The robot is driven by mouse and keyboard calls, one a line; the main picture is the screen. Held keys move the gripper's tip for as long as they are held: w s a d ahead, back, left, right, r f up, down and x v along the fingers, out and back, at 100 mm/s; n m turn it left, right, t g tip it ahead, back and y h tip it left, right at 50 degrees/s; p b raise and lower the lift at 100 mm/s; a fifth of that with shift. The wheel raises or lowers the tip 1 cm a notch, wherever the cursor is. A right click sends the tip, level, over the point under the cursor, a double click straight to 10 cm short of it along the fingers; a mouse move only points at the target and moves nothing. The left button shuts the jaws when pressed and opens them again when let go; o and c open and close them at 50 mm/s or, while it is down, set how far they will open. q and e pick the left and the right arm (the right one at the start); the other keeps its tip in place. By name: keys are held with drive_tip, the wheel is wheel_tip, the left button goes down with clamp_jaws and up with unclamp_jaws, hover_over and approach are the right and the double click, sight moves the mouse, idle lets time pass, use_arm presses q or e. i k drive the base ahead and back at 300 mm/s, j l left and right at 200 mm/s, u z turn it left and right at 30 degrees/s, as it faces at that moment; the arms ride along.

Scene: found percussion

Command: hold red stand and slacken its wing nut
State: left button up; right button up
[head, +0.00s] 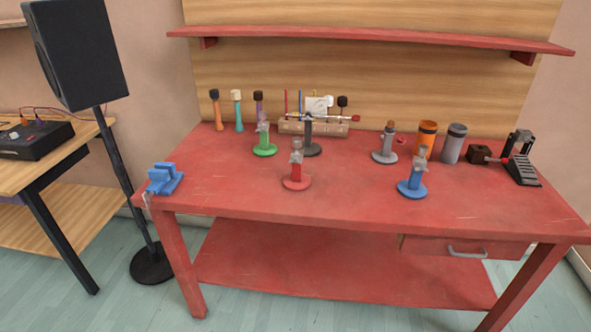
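The red stand (296,183) is upright near the middle of the red workbench, with a round red base and a short post. A grey piece sits at its top, where the wing nut (297,145) seems to be; it is too small to make out clearly. Nothing is touching the stand. Neither of my grippers shows in the head view.
The red workbench (250,205) has a green stand (264,150), a black stand (311,150), a grey stand (384,156) and a blue stand (411,188). A blue vise (165,180) is at the left edge. Bare tabletop lies in front of the red stand.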

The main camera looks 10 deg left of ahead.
sight(297, 181)
drive_tip(key=i+j, duration=0.2)
drive_tip(key=i, duration=0.2)
drive_tip(key=i+j, duration=0.15)
drive_tip(key=i, duration=0.3)
